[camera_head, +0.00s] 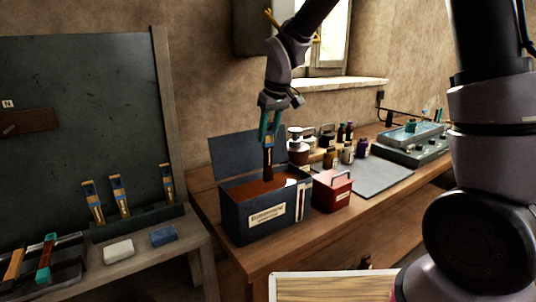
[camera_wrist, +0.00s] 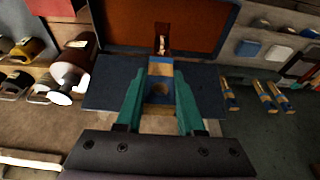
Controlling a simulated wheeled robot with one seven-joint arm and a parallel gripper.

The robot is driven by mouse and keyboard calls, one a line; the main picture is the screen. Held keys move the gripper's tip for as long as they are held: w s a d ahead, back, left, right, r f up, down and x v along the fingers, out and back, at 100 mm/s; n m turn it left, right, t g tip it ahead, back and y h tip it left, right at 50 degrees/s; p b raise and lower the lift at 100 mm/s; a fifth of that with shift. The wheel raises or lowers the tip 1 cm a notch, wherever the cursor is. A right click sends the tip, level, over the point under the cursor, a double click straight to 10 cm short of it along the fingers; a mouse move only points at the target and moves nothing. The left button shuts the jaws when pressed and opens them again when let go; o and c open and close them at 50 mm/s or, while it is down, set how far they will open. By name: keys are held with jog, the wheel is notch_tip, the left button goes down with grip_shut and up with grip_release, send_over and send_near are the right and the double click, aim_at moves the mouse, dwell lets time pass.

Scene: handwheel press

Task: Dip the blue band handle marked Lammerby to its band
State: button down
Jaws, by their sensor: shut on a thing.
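My gripper (camera_head: 269,130), with teal fingers, is shut on a slim handle (camera_head: 268,158) that hangs upright over the open dark blue tank (camera_head: 236,215). The tank holds red-brown liquid (camera_head: 250,190) and has a pale label on its front. In the wrist view my gripper (camera_wrist: 160,98) holds the handle (camera_wrist: 161,68), with blue and light wood showing between the fingers. The handle's lower part is dark reddish. Its tip is at or close above the liquid; I cannot tell if it touches. Any name on the handle is unreadable.
Three similar blue-banded handles (camera_head: 120,196) stand in a rack at left. The tank's lid (camera_head: 247,152) stands open behind it. A red box (camera_head: 332,191) is close on its right, with jars (camera_head: 298,150) behind. A grey mat (camera_head: 378,178) lies clear further right.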

dwell(0.4)
jog(key=shift+r, duration=2)
